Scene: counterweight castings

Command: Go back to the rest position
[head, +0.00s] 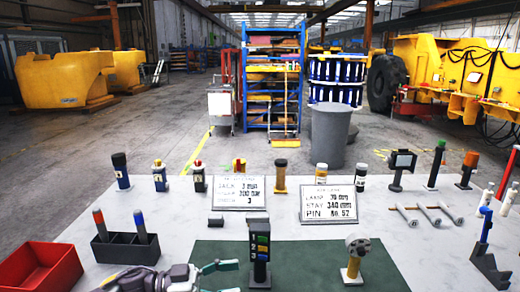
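My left gripper (226,278) is at the bottom edge of the head view, over the near edge of the table and partly cut off by the frame. Its greenish fingers point right and look apart, with no object seen between them. A black post with coloured numbered buttons (261,250) stands on the green mat (312,266), just right of the fingers. My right gripper is not in view.
The table (180,220) holds a red bin (38,268), a black holder with two handles (126,246), two sign plates (328,208), a round-headed part (355,258) and a blue-handled stand (486,240). Several small posts line the back. A grey barrel (330,135) stands beyond.

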